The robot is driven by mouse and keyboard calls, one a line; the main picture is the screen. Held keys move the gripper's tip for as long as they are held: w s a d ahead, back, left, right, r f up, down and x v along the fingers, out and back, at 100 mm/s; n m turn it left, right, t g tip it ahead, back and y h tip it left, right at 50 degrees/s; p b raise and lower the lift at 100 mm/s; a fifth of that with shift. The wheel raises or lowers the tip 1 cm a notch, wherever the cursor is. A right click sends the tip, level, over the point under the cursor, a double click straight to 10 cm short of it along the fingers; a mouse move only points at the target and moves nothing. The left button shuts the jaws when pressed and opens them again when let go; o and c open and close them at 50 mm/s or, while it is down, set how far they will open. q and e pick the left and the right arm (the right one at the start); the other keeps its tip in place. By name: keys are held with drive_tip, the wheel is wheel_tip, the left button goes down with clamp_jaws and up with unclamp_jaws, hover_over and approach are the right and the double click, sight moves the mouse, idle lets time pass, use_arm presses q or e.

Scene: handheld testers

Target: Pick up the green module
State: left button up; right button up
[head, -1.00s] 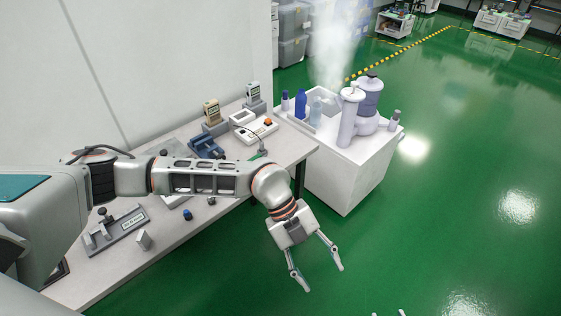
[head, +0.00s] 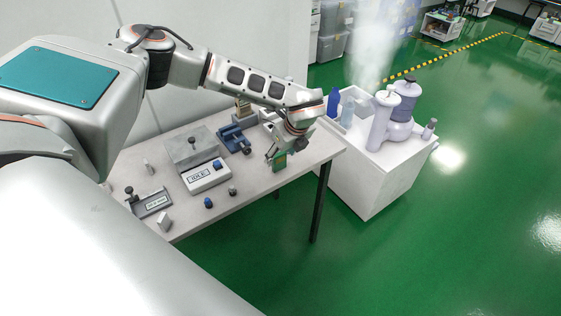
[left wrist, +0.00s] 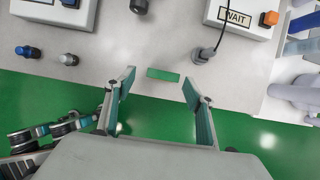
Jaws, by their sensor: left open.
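The green module (left wrist: 163,74) is a small flat green block on the pale bench top, near the bench edge in the left wrist view. My left gripper (left wrist: 159,88) is open, with its fingers apart on the left and right. The module appears in the gap, slightly beyond the fingertips and apart from both. In the head view my left gripper (head: 281,159) points down over the bench's right part. Green shows at its fingers there, but I cannot tell module from finger pad.
A tester marked WAIT (left wrist: 236,17) with an orange button and a corded grey plug (left wrist: 201,55) stand close beyond the gripper. Blue (head: 208,202) and grey (head: 232,190) knobs lie on the bench. A white cabinet (head: 365,180) stands right.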

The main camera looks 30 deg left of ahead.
sight(281, 157)
use_arm(q)
drive_tip(key=x, duration=0.4)
drive_tip(key=shift+w+f, duration=0.15)
drive_tip(key=shift+f, duration=0.1)
drive_tip(key=c, duration=1.2)
drive_tip(key=shift+r, duration=0.2)
